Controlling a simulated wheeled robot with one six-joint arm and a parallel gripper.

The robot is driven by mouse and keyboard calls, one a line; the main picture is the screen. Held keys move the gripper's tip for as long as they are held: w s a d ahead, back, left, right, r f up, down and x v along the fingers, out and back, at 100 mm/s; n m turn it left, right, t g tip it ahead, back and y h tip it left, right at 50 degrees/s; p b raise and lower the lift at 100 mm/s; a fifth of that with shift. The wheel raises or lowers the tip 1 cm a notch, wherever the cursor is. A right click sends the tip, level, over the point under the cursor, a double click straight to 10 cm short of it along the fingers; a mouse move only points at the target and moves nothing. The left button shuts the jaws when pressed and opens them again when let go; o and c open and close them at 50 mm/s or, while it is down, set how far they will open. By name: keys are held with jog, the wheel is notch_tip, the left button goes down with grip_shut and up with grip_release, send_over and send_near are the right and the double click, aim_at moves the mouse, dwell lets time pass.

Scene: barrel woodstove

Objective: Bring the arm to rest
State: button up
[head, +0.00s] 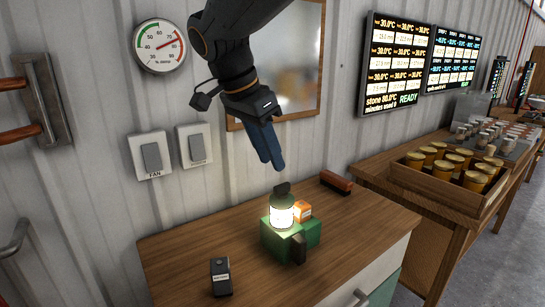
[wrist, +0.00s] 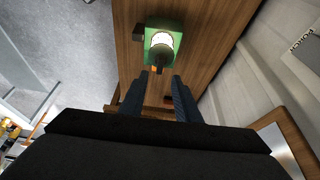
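My gripper (head: 272,164) hangs from my arm above the wooden cabinet top (head: 185,245), with its blue fingers pointing down. In the wrist view the two fingers (wrist: 159,82) stand apart with nothing held between them. Below the fingertips, and apart from them, a glowing lantern (head: 282,214) with a dark top stands at a green block (head: 313,231). The lantern also shows in the wrist view (wrist: 162,39), beyond the fingertips.
A small orange box (head: 303,211) is beside the lantern. A dark remote-like object (head: 221,277) and a red-brown bar (head: 336,183) lie on the cabinet. Behind are wall switches (head: 150,156), a gauge (head: 160,45) and a framed panel (head: 288,65). A tray of jars (head: 420,195) stands right.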

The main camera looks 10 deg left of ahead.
jog(key=s+d+f+n+g+y, duration=0.1)
jog(key=d+f+n, duration=0.1)
jog(key=d+f, duration=0.55)
jog(key=s+d+f+n+g, duration=0.15)
jog(key=d+f, duration=0.25)
jog(key=d, duration=0.6)
jog(key=s+d+f+n+y, duration=0.1)
jog(key=s+d+f+n, duration=0.1)
jog(key=d+f, duration=0.45)
jog(key=s+d+f+n, duration=0.2)
jog(key=s+d+f, duration=0.3)
jog(key=s+d, duration=0.3)
jog(key=shift+s+d+y, duration=0.2)
jog(key=shift+d+y, duration=0.2)
jog(key=shift+d, duration=0.8)
